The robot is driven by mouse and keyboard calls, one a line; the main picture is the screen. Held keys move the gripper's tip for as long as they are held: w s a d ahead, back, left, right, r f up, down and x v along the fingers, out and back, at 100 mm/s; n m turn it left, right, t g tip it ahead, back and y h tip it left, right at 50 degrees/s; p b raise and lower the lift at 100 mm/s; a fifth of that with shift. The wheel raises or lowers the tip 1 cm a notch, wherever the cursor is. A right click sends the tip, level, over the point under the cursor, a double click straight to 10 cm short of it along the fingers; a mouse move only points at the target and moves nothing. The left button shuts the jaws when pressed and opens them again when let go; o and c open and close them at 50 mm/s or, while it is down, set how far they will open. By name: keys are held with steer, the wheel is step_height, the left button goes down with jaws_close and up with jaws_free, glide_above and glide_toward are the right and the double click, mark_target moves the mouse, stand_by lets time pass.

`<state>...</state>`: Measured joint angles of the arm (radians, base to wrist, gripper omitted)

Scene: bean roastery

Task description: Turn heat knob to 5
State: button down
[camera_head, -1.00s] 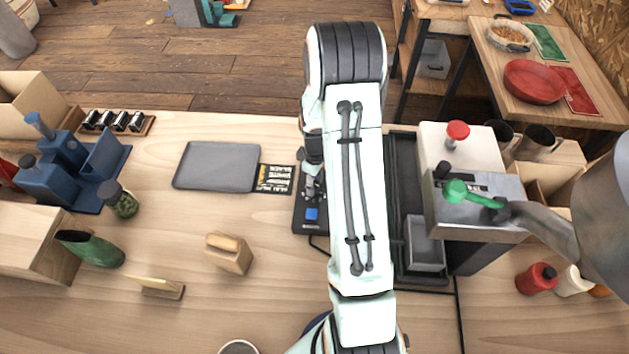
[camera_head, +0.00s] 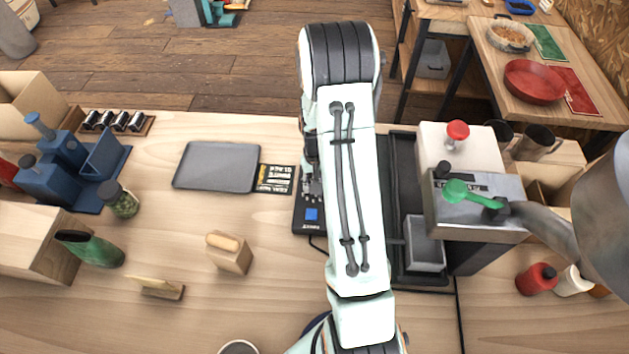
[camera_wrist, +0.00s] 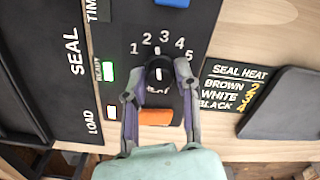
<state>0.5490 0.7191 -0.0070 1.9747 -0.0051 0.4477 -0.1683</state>
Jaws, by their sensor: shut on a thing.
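The heat knob (camera_wrist: 158,68) is a dark round dial on a black control panel in the wrist view. The numbers 1 to 5 curve around its far side, and its white mark points roughly toward 3. My gripper (camera_wrist: 159,82) is shut on the knob, one finger at each side. The fingers and knob cover part of the lettering below. In the head view my gripper (camera_head: 312,185) is over the sealer panel (camera_head: 309,226), mostly hidden by my arm, and the knob cannot be made out.
An orange button (camera_wrist: 155,117) lies just below the knob, and a green light (camera_wrist: 107,71) is lit at left. The seal heat card (camera_wrist: 232,88) and grey tray (camera_head: 217,166) lie beside the panel. A metal machine (camera_head: 470,210) stands right of my arm.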

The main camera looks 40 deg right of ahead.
steer(key=m, duration=1.1)
steer(key=shift+m, duration=1.6)
steer(key=c, duration=0.8)
jaws_free()
step_height(320, 180, up, 12)
